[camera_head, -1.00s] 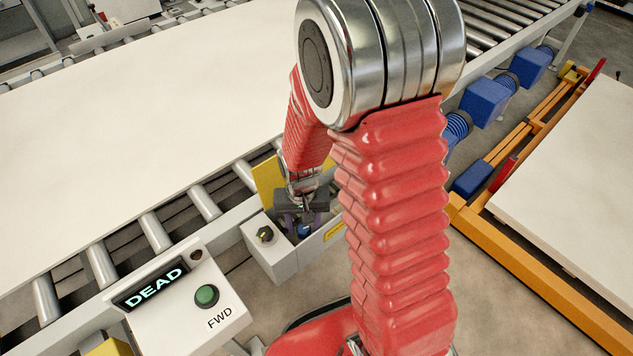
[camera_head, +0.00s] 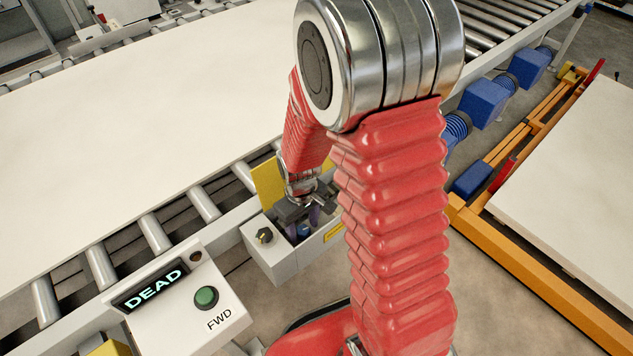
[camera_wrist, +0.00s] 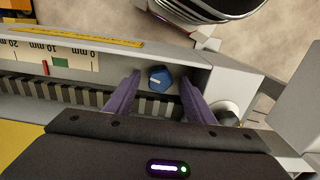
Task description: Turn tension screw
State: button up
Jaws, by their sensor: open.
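The tension screw has a blue head (camera_wrist: 160,78) with a pale slot mark. In the wrist view it sits in an open grey box, and its head also shows in the head view (camera_head: 304,230). My gripper (camera_wrist: 158,100) is open, with one purple finger on each side of the blue head. A gap shows between the head and each finger. A scale (camera_wrist: 55,55) marked 0, 10 and 20 mm lies left of the screw, with a red pointer and a green patch.
A black knob (camera_head: 265,235) stands on the box's left part. A raised yellow cover (camera_head: 268,186) stands behind it. The control panel (camera_head: 190,310) reads DEAD and has a green FWD button. A large pale board (camera_head: 130,110) lies on the rollers.

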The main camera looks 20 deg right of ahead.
jog(key=n, duration=0.3)
notch_tip(320, 180, up, 14)
jog(key=s+r+m+t, duration=0.4)
jog(key=s+r, duration=0.5)
jog(key=r, duration=0.6)
jog(key=shift+s+m+t, duration=0.2)
jog(key=shift+m+t, duration=0.2)
jog(key=shift+m, duration=0.5)
dwell(0.7)
dwell(0.3)
jog(key=n+g, duration=0.5)
jog(key=n, duration=0.2)
send_over(303, 230)
notch_tip(303, 230, down, 16)
